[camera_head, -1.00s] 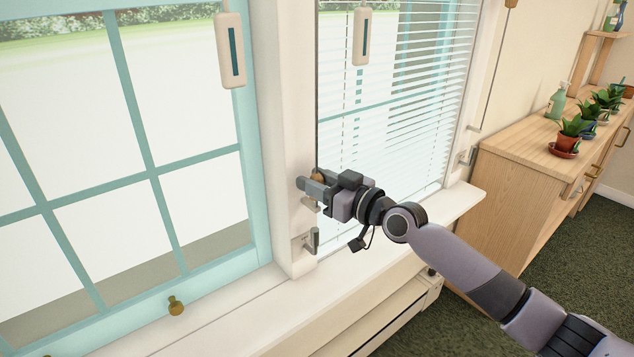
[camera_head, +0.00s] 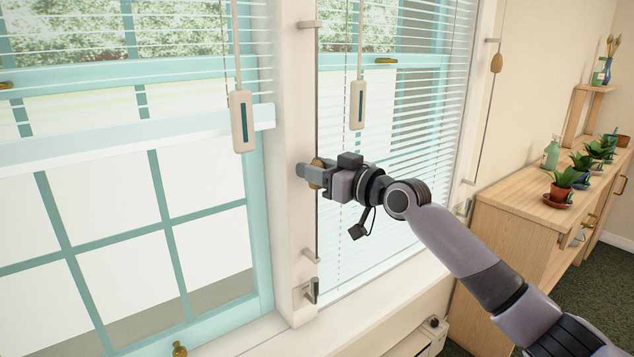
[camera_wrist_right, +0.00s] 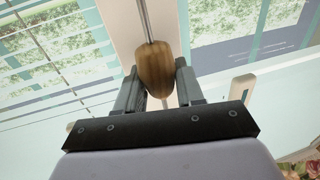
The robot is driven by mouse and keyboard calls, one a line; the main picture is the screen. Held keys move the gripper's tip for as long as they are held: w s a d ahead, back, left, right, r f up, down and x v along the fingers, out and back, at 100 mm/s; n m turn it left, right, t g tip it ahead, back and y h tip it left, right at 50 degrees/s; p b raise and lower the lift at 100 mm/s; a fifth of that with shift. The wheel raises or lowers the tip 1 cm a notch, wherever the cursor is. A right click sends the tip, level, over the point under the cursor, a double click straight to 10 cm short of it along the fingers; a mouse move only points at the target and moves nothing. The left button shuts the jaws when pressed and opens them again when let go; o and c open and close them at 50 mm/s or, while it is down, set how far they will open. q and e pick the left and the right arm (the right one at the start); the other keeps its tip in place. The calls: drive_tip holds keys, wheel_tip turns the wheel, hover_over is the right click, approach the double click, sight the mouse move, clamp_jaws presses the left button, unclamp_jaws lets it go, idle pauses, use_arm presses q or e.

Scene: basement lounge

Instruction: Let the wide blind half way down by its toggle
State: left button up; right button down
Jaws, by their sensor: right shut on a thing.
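The wide blind (camera_head: 130,137) hangs over the left window in the head view. Its pale bottom rail crosses the glass part of the way down, with slats above and bare panes below. The brown wooden toggle (camera_head: 318,163) is on a vertical cord along the post between the two windows. My right gripper (camera_head: 309,172) is shut on this toggle, clear of the lower bracket. In the right wrist view the toggle (camera_wrist_right: 155,70) sits between the two fingers, with the cord running up from it. My left gripper is not in view.
A narrower blind (camera_head: 420,125) covers the right window, with another wooden toggle (camera_head: 496,63) on its right. Pale slotted handles (camera_head: 242,122) hang from rods in front of the windows. A wooden cabinet (camera_head: 510,205) with potted plants stands at right.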

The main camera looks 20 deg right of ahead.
drive_tip(key=shift+r+p, duration=0.5)
drive_tip(key=shift+r, duration=0.9)
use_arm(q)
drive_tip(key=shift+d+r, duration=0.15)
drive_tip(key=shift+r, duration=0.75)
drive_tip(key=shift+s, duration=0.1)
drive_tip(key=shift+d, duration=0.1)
use_arm(e)
drive_tip(key=c, duration=0.8)
unclamp_jaws()
drive_tip(key=shift+f, duration=0.1)
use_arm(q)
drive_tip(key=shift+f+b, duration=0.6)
use_arm(e)
drive_tip(key=v, duration=0.7)
drive_tip(key=shift+d, duration=0.1)
